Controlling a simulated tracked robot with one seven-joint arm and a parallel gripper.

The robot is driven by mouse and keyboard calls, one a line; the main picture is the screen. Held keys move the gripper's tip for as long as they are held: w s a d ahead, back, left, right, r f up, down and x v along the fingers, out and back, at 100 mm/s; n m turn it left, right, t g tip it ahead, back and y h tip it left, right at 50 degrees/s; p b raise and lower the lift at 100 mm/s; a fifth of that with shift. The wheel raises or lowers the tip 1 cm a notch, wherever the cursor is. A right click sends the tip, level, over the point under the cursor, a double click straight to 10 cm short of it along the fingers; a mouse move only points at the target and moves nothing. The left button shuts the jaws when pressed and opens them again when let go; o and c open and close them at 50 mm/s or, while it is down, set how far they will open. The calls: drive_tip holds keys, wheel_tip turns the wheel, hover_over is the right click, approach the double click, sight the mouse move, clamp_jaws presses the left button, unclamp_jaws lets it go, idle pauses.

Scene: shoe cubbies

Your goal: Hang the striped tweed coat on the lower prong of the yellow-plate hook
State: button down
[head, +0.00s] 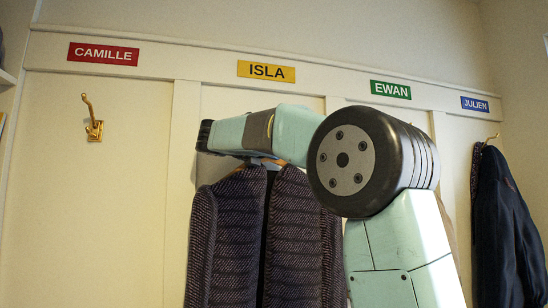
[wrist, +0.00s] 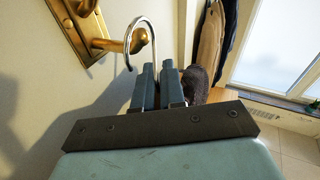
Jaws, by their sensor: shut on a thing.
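The striped tweed coat (head: 232,240), dark with fine pale stripes, hangs from a hanger below my arm, under the yellow ISLA plate (head: 266,71). A dark piece of it shows beside my fingers in the wrist view (wrist: 196,84). My gripper (wrist: 157,68) is shut on the hanger, just below its silver hook (wrist: 140,19). The brass wall hook (wrist: 78,22) is at upper left in the wrist view. Its lower prong (wrist: 136,41) appears within the curve of the hanger's hook. I cannot tell whether they touch. My arm hides this wall hook in the head view.
A bare brass hook (head: 94,118) is under the red CAMILLE plate (head: 103,54). A dark coat (head: 507,225) hangs under the blue JULIEN plate (head: 475,105). My arm covers most of the bay under the green EWAN plate (head: 390,90). Left of the held coat is clear.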

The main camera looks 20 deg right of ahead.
drive_tip(key=shift+w+f, duration=0.5)
drive_tip(key=shift+w, duration=0.05)
idle(0.6)
drive_tip(key=c, duration=1.1)
unclamp_jaws()
drive_tip(key=shift+f, duration=0.1)
drive_tip(key=shift+c, duration=0.2)
drive_tip(key=shift+f, duration=0.1)
drive_tip(key=shift+a, duration=0.1)
drive_tip(key=v, duration=1.3)
drive_tip(key=shift+s+a, duration=0.15)
drive_tip(key=shift+a, duration=0.1)
